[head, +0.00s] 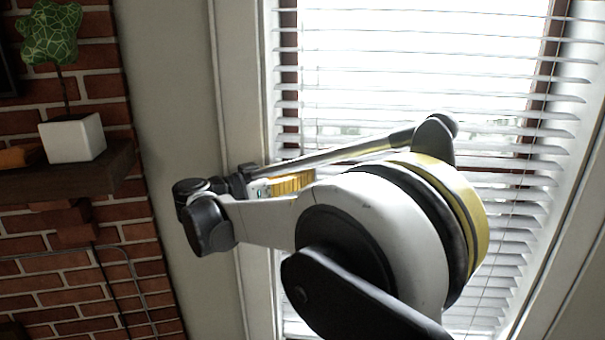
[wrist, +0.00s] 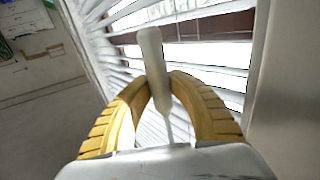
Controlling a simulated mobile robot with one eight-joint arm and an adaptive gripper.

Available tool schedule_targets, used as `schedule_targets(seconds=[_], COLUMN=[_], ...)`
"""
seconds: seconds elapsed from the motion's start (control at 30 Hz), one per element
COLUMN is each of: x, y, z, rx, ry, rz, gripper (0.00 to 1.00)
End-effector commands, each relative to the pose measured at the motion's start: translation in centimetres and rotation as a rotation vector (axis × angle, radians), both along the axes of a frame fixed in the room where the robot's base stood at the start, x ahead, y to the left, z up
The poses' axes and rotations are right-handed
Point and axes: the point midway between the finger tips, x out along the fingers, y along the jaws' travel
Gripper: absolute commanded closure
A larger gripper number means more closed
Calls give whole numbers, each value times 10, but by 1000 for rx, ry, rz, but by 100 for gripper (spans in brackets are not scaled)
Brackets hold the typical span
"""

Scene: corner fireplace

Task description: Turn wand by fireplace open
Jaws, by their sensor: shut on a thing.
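The wand (wrist: 154,62) is a pale, slim rod with a thicker rounded end, in front of the window blinds (wrist: 205,22). In the wrist view, my gripper (wrist: 160,82) has its two yellow ribbed fingers closed around the wand, one on each side. The wand's thick end sticks out past the fingertips, and its thin part runs down between the fingers. In the head view, the yellow fingers (head: 292,184) show at the left side of the blinds (head: 400,90), partly hidden by my arm. The wand cannot be made out there. The blind slats are tilted with bright gaps between them.
A brick fireplace wall (head: 85,275) with a wooden mantel (head: 60,180) is at the left. A white pot (head: 72,138) with a green plant stands on the mantel. The window frame (head: 245,90) runs close beside my gripper.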

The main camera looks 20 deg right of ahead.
Motion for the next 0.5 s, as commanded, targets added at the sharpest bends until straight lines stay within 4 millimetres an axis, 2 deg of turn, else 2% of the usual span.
schedule_targets(seconds=[0.5], x=[0], y=[0], z=[-1], rx=[2], ry=[1], rz=[-36], gripper=[100])
